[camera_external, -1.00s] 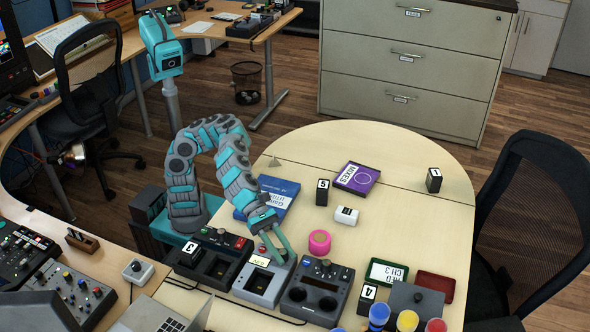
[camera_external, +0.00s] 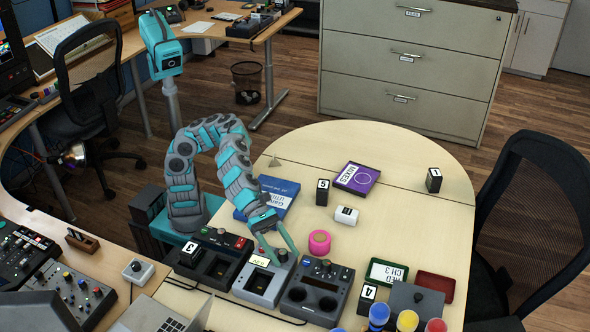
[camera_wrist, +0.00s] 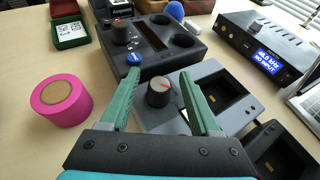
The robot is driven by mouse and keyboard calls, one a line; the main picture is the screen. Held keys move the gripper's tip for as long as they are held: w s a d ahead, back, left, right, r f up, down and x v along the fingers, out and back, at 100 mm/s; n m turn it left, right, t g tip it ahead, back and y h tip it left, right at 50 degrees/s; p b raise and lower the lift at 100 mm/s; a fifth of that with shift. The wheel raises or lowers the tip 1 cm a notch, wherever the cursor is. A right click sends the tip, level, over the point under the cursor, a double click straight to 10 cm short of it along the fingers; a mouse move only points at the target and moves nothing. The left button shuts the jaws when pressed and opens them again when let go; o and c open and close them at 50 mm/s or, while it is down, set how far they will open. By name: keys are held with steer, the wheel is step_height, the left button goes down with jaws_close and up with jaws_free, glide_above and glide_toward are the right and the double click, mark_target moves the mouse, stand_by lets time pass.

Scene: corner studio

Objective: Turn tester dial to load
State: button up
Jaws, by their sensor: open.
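The tester is the grey box (camera_external: 262,284) on the front left of the round table, between two darker devices. Its dial (camera_wrist: 159,92) is a dark knob with a red pointer line, seen in the wrist view just ahead of my gripper and between its fingers. My gripper (camera_wrist: 156,82) is open, with one green finger on each side of the dial. I cannot tell whether either finger touches it. In the external view my gripper (camera_external: 279,251) reaches down over the tester's back edge. The dial's markings are not readable.
A dark device with two round wells (camera_external: 316,291) stands right of the tester, and another dark device (camera_external: 212,258) stands left. A pink roll (camera_external: 320,242) lies behind them. The table's far side is mostly clear.

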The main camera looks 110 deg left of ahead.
steer(key=v, duration=0.8)
steer(key=shift+f, duration=0.1)
